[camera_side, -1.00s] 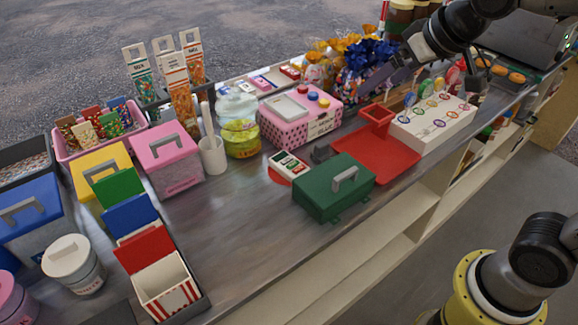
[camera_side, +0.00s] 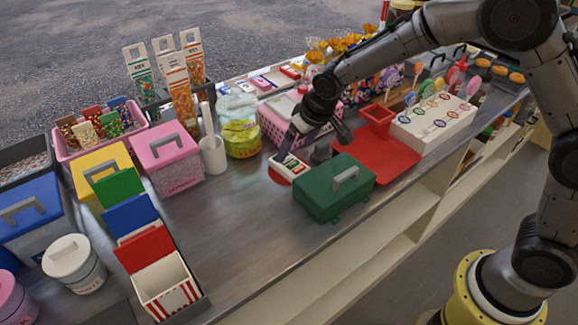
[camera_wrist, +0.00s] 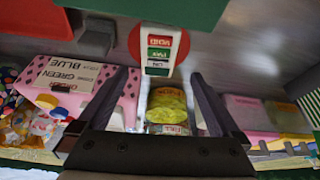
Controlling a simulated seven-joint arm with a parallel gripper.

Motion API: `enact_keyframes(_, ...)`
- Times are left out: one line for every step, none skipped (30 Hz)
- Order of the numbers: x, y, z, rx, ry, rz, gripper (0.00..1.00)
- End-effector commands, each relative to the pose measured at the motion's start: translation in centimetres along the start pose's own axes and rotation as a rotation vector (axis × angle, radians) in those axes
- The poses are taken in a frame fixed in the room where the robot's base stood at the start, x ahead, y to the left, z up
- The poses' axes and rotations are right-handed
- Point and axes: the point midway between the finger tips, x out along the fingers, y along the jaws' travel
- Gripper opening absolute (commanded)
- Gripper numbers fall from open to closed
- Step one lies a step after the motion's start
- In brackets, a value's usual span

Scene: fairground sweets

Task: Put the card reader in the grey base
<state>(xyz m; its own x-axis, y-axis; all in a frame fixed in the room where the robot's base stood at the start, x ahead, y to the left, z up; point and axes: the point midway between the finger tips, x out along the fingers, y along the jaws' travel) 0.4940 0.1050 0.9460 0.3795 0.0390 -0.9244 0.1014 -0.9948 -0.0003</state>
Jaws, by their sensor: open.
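The card reader (camera_side: 291,168) is a small white device with red and green keys, lying on a red disc on the counter.
A green box with a grey handle (camera_side: 330,195) stands close in front of the reader. A red tray (camera_side: 385,155) lies right of the base. The pink dotted cash box (camera_side: 275,127) and a yellow-filled jar (camera_side: 240,135) stand behind.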

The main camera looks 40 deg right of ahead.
Motion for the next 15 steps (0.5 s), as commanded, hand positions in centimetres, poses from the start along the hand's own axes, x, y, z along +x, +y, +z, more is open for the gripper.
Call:
enact_keyframes(0.7,0.0,0.0,0.000,-0.001,0.001,1.00)
enact_keyframes(1.1,0.0,0.0,0.000,-0.001,0.001,1.00)
enact_keyframes(1.4,0.0,0.0,0.000,-0.001,0.001,1.00)
enact_keyframes(1.6,0.1,0.0,0.000,0.000,0.001,1.00)
enact_keyframes(1.7,0.1,0.0,0.000,0.000,0.001,1.00)
enact_keyframes(1.9,0.1,0.0,0.000,0.001,0.000,1.00)
enact_keyframes(2.0,0.1,0.0,0.000,0.001,0.000,1.00)
enact_keyframes(2.3,0.1,0.0,0.000,0.000,0.001,1.00)
enact_keyframes(2.6,0.1,0.1,0.000,-0.001,0.001,1.00)
enact_keyframes(3.0,0.1,0.1,0.000,-0.002,0.001,1.00)
enact_keyframes(3.4,0.2,0.2,0.000,-0.002,0.001,1.00)
enact_keyframes(4.1,0.2,0.2,0.000,-0.003,0.001,1.00)
enact_keyframes(4.5,0.3,0.3,0.000,-0.003,0.001,1.00)
enact_keyframes(5.0,0.3,0.3,0.000,-0.003,0.001,1.00)
enact_keyframes(5.5,0.3,0.3,0.000,-0.003,0.001,1.00)
